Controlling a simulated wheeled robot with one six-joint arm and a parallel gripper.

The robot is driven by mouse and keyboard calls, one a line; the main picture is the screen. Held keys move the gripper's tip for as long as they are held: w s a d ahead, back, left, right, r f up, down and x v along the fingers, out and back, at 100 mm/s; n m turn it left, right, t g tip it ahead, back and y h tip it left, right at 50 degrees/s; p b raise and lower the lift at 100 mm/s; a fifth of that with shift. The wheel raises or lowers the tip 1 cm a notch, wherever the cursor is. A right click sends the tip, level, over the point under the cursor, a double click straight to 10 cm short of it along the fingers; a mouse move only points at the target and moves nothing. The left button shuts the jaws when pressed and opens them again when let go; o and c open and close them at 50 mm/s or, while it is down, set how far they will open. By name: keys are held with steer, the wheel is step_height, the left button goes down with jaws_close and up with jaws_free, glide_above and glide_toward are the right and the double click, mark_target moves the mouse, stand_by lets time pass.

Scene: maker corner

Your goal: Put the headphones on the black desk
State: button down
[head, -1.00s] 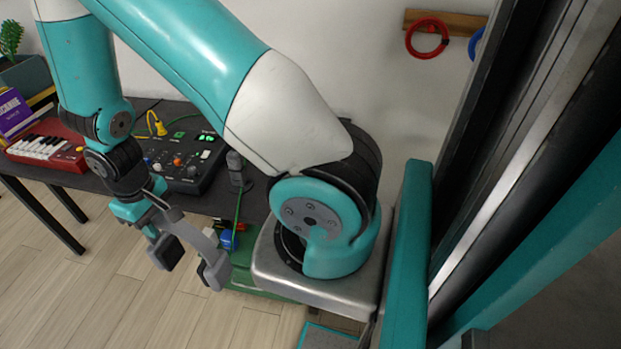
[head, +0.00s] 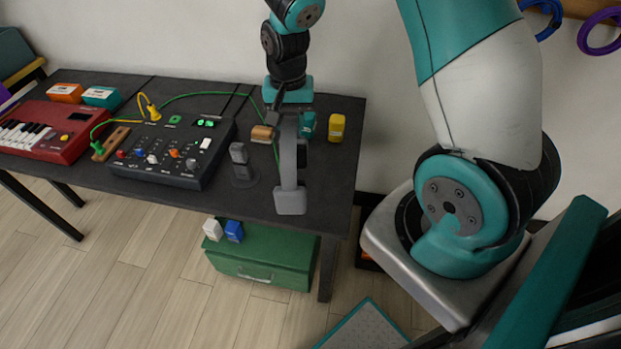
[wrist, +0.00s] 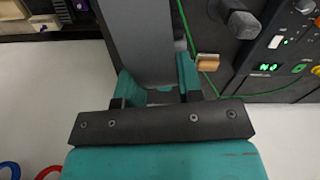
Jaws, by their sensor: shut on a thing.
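The headphones (head: 289,165), with a grey band, are seen nearly edge-on in the head view, hanging below my gripper (head: 283,103). A grey ear part is at their lower end and a dark pad shows on the right. My gripper is shut on the band; the wrist view shows the grey band (wrist: 140,40) between the teal fingers (wrist: 157,88). The black desk (head: 335,165) lies behind and below the headphones in the head view. I cannot tell whether they touch it.
A mixer (head: 175,150), red keyboard (head: 60,130), and grey upright device (head: 241,165) stand to the left. A tan block (head: 262,132), teal item (head: 307,125) and yellow item (head: 337,128) are close by. A green box (head: 265,262) sits below. The desk's front right corner is bare.

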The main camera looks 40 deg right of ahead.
steer(key=d+r+m+b, duration=0.1)
steer(key=d+r+m, duration=0.4)
steer(key=m, duration=0.5)
steer(key=d+r+m+b, duration=0.2)
steer(key=r+m, duration=0.4)
steer(key=m, duration=0.4)
step_height(320, 180, down, 19)
steer(key=p, duration=0.1)
steer(key=shift+s+d+p, duration=0.2)
steer(key=shift+s+p, duration=0.1)
steer(key=shift+s, duration=0.15)
steer(key=shift+f, duration=0.1)
steer(key=shift+f, duration=0.15)
steer(key=c, duration=0.8)
jaws_free()
